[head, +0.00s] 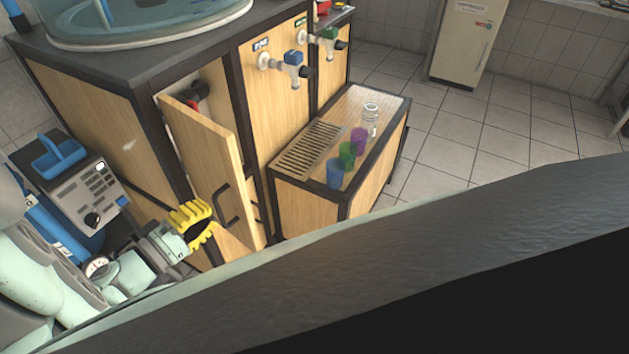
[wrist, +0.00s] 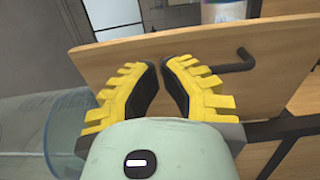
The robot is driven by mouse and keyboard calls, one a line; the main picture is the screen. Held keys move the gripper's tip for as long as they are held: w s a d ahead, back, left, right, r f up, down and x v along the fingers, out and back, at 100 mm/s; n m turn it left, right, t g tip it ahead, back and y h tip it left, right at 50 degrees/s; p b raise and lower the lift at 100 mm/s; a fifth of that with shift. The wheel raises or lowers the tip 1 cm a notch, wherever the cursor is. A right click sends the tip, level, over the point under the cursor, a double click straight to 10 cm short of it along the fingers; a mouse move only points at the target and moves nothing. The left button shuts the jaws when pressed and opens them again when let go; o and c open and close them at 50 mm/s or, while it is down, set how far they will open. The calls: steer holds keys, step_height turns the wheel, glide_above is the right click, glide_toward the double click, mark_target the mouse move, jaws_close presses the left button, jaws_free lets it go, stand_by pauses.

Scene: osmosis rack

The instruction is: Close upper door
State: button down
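The upper door (head: 205,155) is a light wood panel on the rack's front. It stands ajar, its right edge swung outward, with a white interior showing above it. Its black handle (head: 228,208) is on the outer face near the free edge. My gripper (head: 200,222), with yellow ribbed fingers, is just left of the handle, on the door's outer side. In the wrist view, my gripper (wrist: 163,65) has its fingertips a little apart with nothing between them. The door (wrist: 200,45) is beyond them and the handle (wrist: 232,64) is to their right. Contact with the door cannot be told.
A red-and-black valve (head: 197,94) shows inside the opening. To the right, a low wooden stand (head: 310,190) carries coloured cups (head: 347,154) and a glass bottle (head: 370,118). A grey control box with a blue holder (head: 60,155) is at the left. Tiled floor (head: 430,150) is clear at right.

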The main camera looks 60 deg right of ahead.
mark_target(236, 190)
steer(key=d, duration=0.4)
steer(key=d+p, duration=0.1)
steer(key=d, duration=0.1)
steer(key=shift+s+d, duration=0.1)
steer(key=shift+s, duration=0.15)
steer(key=shift+w+d, duration=0.1)
